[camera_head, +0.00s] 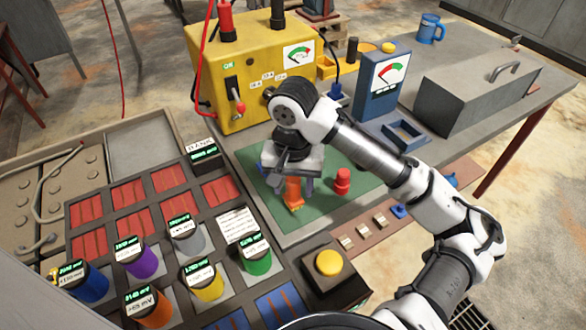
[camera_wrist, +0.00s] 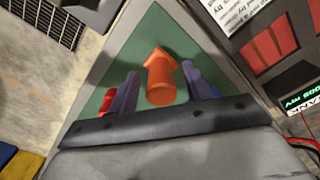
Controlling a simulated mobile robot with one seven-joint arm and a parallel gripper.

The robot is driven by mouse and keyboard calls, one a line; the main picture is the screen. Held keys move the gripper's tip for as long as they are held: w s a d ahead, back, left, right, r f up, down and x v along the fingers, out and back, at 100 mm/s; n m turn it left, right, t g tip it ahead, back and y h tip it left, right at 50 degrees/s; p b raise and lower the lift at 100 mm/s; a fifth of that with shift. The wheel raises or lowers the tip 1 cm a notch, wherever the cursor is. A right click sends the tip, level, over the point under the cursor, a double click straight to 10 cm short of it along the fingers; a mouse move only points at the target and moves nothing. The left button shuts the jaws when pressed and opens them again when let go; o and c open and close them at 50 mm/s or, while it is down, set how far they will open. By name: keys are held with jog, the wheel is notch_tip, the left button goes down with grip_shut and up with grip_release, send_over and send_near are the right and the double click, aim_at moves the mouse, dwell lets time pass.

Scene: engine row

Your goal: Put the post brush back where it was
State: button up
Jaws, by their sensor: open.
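An orange piece (camera_head: 293,192), likely the post brush, stands on the green mat (camera_head: 246,168) below my gripper (camera_head: 290,184). In the wrist view the orange piece (camera_wrist: 161,80) has a thick round body and a wider arrow-shaped end. It lies between the two grey-purple fingers of my gripper (camera_wrist: 160,72), with green mat showing on both sides of it. The fingers are open and apart from it. My wrist hides its upper part in the head view. A red knobbed piece (camera_head: 343,181) stands on the mat to the right.
A rack of red-lined slots (camera_head: 128,193) holds several coloured cylinders, including a green one (camera_head: 257,260), at left. A yellow meter box (camera_head: 245,70) stands behind my gripper. A blue meter (camera_head: 378,88) and grey toolbox (camera_head: 475,92) stand right. A yellow button (camera_head: 329,262) is in front.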

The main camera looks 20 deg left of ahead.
notch_tip(320, 180, up, 12)
dwell(0.4)
jog(key=shift+s+f, duration=0.1)
jog(key=shift+f, duration=0.05)
dwell(0.9)
